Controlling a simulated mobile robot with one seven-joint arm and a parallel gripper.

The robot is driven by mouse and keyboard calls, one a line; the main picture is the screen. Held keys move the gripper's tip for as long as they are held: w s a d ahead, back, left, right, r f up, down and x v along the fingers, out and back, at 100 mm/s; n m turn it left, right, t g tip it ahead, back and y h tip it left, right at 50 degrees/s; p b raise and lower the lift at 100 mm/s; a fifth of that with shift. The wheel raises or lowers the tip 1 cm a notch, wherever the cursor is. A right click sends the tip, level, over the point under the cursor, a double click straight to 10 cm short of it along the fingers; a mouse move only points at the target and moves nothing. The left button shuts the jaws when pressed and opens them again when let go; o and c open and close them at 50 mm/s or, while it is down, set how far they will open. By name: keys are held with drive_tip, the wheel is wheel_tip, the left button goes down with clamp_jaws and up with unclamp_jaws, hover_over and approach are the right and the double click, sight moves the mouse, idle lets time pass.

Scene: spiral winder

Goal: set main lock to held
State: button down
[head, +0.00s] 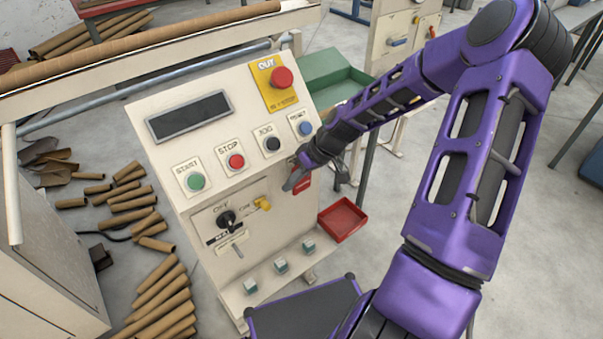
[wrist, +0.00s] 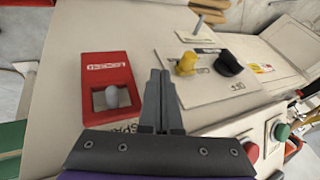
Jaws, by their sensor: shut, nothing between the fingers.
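A black rotary knob (head: 226,218) sits on the switch plate on the lower front of the cream console, beside an OFF mark. A yellow piece (head: 262,203) is to its right, near ON. In the wrist view the black knob (wrist: 228,63) and yellow piece (wrist: 186,63) are right of my fingers. A red holder (head: 303,182) with a red label is at the panel's right edge; in the wrist view it surrounds a grey rounded piece (wrist: 111,97). Which part is the main lock is not readable. My gripper (head: 289,185) is shut and empty, between the holder and the yellow piece.
START, STOP, JOG and RESET buttons (head: 236,162) lie above the switch plate, with a red emergency stop (head: 282,77) at the top. A small lever (head: 238,250) sits below the knob. A red tray (head: 342,219) is right of the console. Cardboard tubes (head: 160,295) lie left on the floor.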

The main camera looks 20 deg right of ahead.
sight(263, 205)
drive_tip(key=a, duration=0.1)
drive_tip(key=a+f, duration=0.1)
drive_tip(key=s+a, duration=0.1)
drive_tip(key=a, duration=0.1)
drive_tip(key=shift+f, duration=0.4)
drive_tip(key=a, duration=0.1)
drive_tip(key=s+a, duration=0.1)
drive_tip(key=a, duration=0.2)
drive_tip(key=shift+s+a, duration=0.35)
drive_tip(key=shift+a, duration=0.05)
